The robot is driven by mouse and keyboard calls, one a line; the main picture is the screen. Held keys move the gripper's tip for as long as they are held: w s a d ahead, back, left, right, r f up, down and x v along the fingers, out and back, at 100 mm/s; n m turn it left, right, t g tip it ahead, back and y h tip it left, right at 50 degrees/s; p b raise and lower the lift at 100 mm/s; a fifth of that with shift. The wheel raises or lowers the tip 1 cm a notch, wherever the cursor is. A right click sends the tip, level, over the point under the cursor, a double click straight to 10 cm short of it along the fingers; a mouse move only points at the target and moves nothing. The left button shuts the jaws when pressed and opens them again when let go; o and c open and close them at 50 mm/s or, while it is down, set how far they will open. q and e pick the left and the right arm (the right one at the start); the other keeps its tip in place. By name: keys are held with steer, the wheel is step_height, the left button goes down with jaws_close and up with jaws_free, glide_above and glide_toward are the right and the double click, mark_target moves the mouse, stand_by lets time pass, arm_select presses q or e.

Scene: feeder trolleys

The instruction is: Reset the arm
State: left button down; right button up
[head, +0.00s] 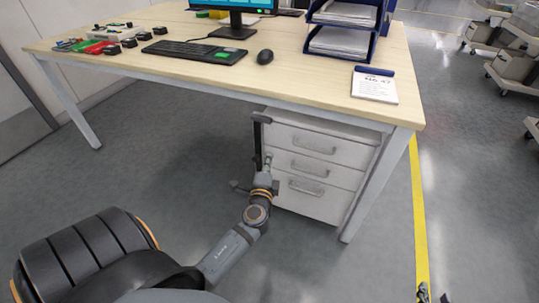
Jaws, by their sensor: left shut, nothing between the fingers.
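My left arm reaches in from the bottom of the head view to my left gripper (267,161). The gripper is shut with nothing between its fingers. It points away from me, at the left side of the white drawer cabinet under the desk. I cannot tell whether it touches the cabinet. Only the dark tips of my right gripper (433,295) show at the bottom edge, right of centre, beside the yellow floor line. The tips are apart, and I see nothing between them. The rest of the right arm is out of view.
The wooden desk (310,86) spans the top, carrying a keyboard (195,51), mouse (265,57), blue paper trays (342,42) and notepad (374,88). The drawer cabinet (318,165) stands beneath. Trolleys (514,70) stand at far right. Floor around the yellow line (418,205) is clear.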

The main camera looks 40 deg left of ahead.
arm_select(q)
steer(key=shift+f, duration=0.1)
stand_by(0.4)
steer(key=s+d+f+n+g+h+p, duration=0.1)
steer(key=s+d+f+n+g+h, duration=0.3)
steer(key=s+d+n+h, duration=0.75)
steer(key=s+a+f+g+y+p, duration=0.25)
steer(key=s+f+g+p, duration=0.55)
steer(key=p, duration=1.1)
arm_select(e)
steer(key=s+d+f+g+h, duration=0.1)
steer(key=s+d+f+g, duration=0.35)
steer(key=s+f, duration=0.4)
arm_select(q)
steer(key=s+a+f+g+p, duration=0.1)
steer(key=s+p, duration=0.7)
steer(key=s, duration=0.3)
steer(key=s+a+f+g+y+p, duration=0.1)
steer(key=s+f+p, duration=0.1)
steer(key=s+p, duration=0.6)
steer(key=s, duration=0.3)
steer(key=shift+a+f+n+g+y, duration=0.3)
steer(key=shift+a+n+g, duration=0.05)
steer(key=shift+g, duration=0.05)
arm_select(e)
steer(key=s+d+f+g+h, duration=0.1)
steer(key=s+g, duration=0.6)
steer(key=s, duration=1.6)
steer(key=shift+d+f, duration=0.4)
steer(key=shift+d, duration=0.5)
